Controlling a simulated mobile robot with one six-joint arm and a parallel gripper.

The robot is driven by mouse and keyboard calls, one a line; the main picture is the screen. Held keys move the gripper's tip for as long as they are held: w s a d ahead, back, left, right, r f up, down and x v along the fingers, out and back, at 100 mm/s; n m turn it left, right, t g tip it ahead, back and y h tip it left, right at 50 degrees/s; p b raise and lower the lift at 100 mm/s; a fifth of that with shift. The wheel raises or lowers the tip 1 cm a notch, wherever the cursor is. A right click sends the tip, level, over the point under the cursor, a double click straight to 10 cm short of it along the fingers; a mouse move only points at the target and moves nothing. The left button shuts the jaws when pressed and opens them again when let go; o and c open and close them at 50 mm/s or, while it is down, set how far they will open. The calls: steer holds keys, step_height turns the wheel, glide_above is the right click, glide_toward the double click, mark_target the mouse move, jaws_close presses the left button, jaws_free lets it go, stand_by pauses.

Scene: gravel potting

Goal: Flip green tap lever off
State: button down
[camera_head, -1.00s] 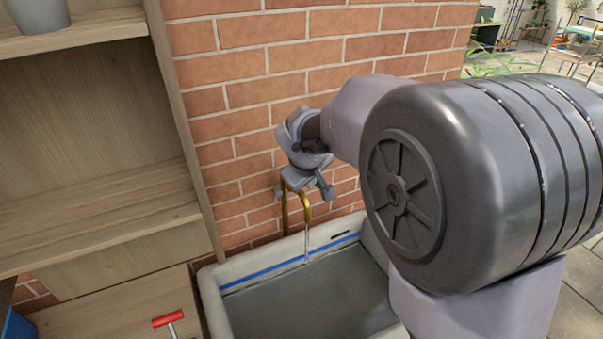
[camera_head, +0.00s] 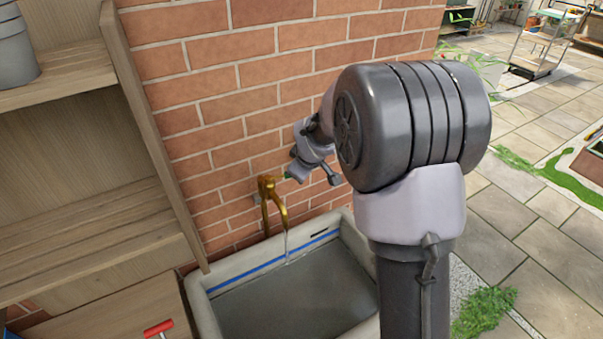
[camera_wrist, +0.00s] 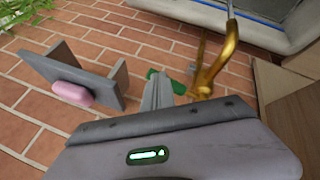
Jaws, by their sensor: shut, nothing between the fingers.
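The brass tap (camera_head: 270,195) stands out from the brick wall above the sink, and a thin stream of water (camera_head: 286,245) falls from its spout. It also shows in the wrist view (camera_wrist: 217,68). The green lever (camera_wrist: 179,87) is beside the tap body, partly hidden behind my fingers. In the head view my gripper (camera_head: 291,177) is just right of the tap, close to the wall.
The sink (camera_head: 205,305) with a blue line inside lies below the tap. Wooden shelving (camera_head: 150,120) stands to the left. A red-handled tool (camera_head: 158,328) lies on the wooden surface. A grey wall bracket (camera_wrist: 100,82) holding a pink block (camera_wrist: 71,93) is near my gripper. Paving lies right.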

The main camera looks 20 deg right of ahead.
steer(key=shift+w+d, duration=0.25)
steer(key=shift+w, duration=0.5)
steer(key=shift+w+d, duration=0.2)
steer(key=shift+w, duration=0.55)
